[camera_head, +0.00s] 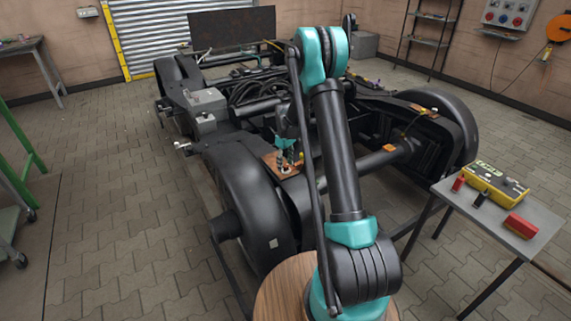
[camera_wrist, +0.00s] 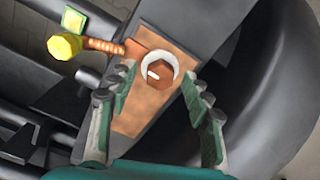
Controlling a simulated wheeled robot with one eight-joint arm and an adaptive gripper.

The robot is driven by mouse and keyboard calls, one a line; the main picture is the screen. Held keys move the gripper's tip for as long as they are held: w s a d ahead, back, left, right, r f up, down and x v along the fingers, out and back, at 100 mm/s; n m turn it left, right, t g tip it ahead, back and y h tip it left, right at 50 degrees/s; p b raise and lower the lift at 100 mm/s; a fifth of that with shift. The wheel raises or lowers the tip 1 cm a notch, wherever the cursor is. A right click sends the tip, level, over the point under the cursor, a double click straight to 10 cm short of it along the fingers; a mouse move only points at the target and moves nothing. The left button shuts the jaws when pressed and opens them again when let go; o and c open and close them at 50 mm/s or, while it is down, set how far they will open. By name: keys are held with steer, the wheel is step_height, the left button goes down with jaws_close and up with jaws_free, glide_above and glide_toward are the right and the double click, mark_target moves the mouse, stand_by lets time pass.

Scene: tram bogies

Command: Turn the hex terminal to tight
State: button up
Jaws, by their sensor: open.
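The hex terminal (camera_wrist: 160,74) is a copper-coloured hex head with a short white mark, inside a white ring on a copper plate (camera_wrist: 128,122). A cable lug with a ribbed copper sleeve and a yellow end (camera_wrist: 65,45) runs to the ring from the left. My gripper (camera_wrist: 157,80) is open, with one finger on each side of the terminal in the picture. I cannot tell whether the fingers touch it.
The black bogie (camera_head: 240,175) with large wheels fills the middle of the floor. A grey table (camera_head: 540,214) at right holds a yellow device (camera_head: 495,184) and red and black blocks. A green-framed bench (camera_head: 20,180) stands at left. Paved floor at left is clear.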

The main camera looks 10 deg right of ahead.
steer(key=shift+c, duration=0.6)
jaws_close()
steer(key=m, duration=0.4)
steer(key=shift+m, duration=0.3)
steer(key=m, duration=0.4)
steer(key=shift+m, duration=0.3)
steer(key=m, duration=0.4)
steer(key=shift+m, duration=2.1)
